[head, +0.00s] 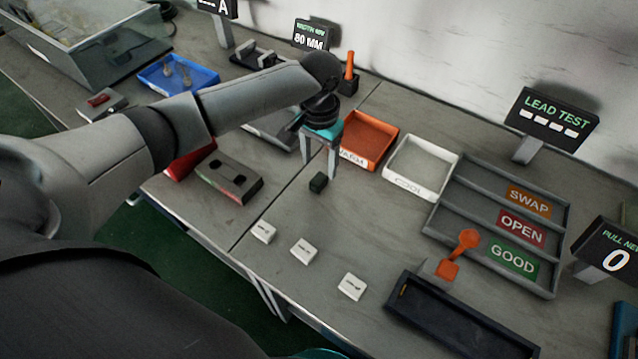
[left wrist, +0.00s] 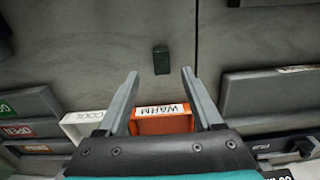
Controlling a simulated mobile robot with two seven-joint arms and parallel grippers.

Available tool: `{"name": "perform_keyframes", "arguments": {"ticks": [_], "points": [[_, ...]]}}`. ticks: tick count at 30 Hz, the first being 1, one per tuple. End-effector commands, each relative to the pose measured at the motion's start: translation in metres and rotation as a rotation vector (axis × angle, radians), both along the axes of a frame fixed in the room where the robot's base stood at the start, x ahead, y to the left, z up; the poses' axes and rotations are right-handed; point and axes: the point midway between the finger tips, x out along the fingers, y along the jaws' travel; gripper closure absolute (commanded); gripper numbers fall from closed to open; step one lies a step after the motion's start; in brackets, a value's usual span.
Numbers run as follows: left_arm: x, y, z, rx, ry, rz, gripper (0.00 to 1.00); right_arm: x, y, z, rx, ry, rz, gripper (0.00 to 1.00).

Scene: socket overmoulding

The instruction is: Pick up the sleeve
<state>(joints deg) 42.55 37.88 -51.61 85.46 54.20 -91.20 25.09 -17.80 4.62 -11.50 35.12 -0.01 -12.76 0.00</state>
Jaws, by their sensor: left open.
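A small dark block (head: 318,182), which I take to be the sleeve, stands on the grey table in front of the orange WARM tray. My left gripper (head: 319,162) is open and empty, pointing down just above and behind it in the head view. In the left wrist view the sleeve (left wrist: 161,60) lies just beyond the two open fingertips (left wrist: 160,74), in line with the gap between them and not touching either finger.
The orange WARM tray (head: 391,126) and white COOL tray (head: 447,158) stand behind and right of the sleeve. A grey slotted block (head: 222,178) is to the left. Several white tags (head: 304,251) lie in front. A dark long tray (head: 455,325) is at the front right.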

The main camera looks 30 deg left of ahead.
Motion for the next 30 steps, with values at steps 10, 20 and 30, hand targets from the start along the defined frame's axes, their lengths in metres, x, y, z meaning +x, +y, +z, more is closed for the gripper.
{"name": "perform_keyframes", "arguments": {"ticks": [10, 20, 30], "points": [[0.0, 0.001, -0.034, 0.0, 0.001, 0.0, 0.32, 0.014, 0.001, -0.011, 0.003, -0.025, 0.001, 0.5], [0.001, 0.003, -0.065, 0.0, -0.002, -0.001, 0.32, 0.014, 0.001, -0.02, 0.003, -0.025, 0.0, 0.5], [0.001, 0.003, -0.064, 0.0, -0.002, -0.001, 0.52, 0.014, 0.001, -0.019, 0.002, -0.023, -0.001, 0.5]]}}
